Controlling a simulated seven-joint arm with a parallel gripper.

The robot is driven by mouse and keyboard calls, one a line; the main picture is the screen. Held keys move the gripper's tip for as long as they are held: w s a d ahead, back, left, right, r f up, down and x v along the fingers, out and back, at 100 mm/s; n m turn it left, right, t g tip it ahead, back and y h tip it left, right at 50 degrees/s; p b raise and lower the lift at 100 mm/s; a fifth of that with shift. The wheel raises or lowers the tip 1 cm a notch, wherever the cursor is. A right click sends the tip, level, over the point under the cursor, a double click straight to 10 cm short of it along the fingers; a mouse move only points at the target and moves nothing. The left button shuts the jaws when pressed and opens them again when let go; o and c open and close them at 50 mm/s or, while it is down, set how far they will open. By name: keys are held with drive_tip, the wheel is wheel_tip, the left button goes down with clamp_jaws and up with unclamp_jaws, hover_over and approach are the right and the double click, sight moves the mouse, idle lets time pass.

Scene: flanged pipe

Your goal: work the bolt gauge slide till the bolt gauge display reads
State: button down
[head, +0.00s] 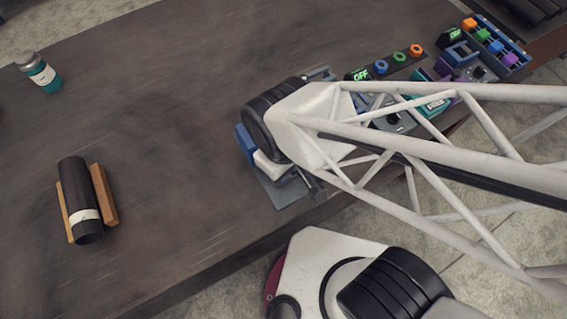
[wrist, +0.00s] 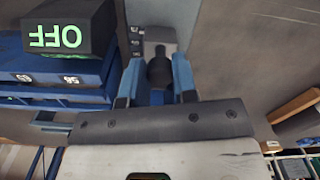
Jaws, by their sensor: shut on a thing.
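In the wrist view, a black display box (wrist: 72,30) shows green "OFF", upside down in the picture. It sits on a blue gauge body (wrist: 60,80) with number marks. My gripper (wrist: 157,82) has two blue fingers beside this body. They are shut on a dark knob (wrist: 158,70), which appears to be the bolt gauge slide, at the end of a grey piece. In the head view, my arm's white links hide the fingers and knob. A blue part (head: 245,143) and a grey plate (head: 280,190) show beside my wrist.
A black pipe (head: 75,190) lies in a wooden cradle (head: 107,195) at lower left. Coloured knobs (head: 398,58) and a blue rack (head: 500,48) crowd the right. The table's middle left is clear.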

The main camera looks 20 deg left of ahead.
drive_tip(key=shift+w+a, duration=0.7)
drive_tip(key=c, duration=0.9)
unclamp_jaws()
drive_tip(key=shift+r, duration=0.1)
wheel_tip(320, 180, up, 8)
drive_tip(key=shift+w+d, duration=0.1)
idle(0.3)
